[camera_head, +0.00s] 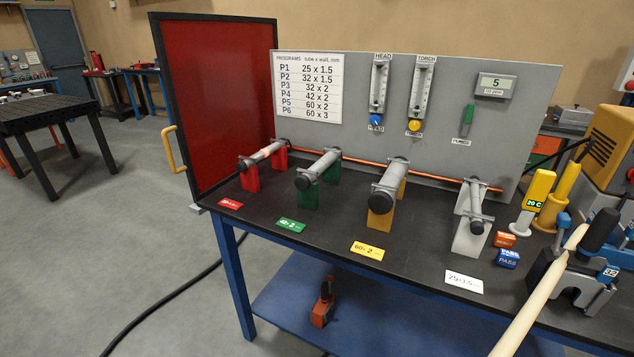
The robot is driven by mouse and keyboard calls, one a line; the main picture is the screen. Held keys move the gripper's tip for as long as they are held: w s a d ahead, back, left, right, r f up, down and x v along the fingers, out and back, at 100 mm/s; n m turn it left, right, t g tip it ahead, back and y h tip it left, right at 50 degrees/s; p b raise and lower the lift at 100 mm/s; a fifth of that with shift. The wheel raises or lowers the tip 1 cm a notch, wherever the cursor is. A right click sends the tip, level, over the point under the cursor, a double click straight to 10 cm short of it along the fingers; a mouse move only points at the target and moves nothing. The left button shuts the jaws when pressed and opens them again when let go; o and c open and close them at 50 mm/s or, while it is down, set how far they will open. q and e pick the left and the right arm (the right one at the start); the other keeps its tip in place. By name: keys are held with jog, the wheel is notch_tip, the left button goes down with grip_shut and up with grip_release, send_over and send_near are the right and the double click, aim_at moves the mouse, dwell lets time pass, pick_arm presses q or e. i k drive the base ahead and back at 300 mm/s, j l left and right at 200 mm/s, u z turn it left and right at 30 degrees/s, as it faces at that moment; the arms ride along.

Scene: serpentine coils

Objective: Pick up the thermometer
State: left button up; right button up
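The thermometer (541,186) appears to be the yellow hand-held device at the right of the dark bench top. Its small display reads 20 C, and a pale lower part sits below the display. A second, similar yellow tool (567,182) stands just behind it to the right, leaning. The two overlap in the picture, so I cannot tell whether they touch. Neither of my grippers is in view.
Orange and blue blocks (507,258) sit in front of the thermometer. Tubes on coloured stands (397,190) fill the bench's middle. A grey panel (540,110) stands behind.

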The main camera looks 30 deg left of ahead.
aim_at(541, 185)
jog(key=u, duration=0.35)
jog(key=i+l+u, duration=0.15)
jog(key=l, duration=0.2)
jog(key=u, duration=0.15)
jog(key=l+u, duration=0.25)
jog(key=k+l+u, duration=0.15)
jog(key=l+u, duration=0.15)
jog(key=k+l+u, duration=0.25)
jog(key=l, duration=0.2)
jog(key=l+u, duration=0.3)
jog(key=k, duration=0.05)
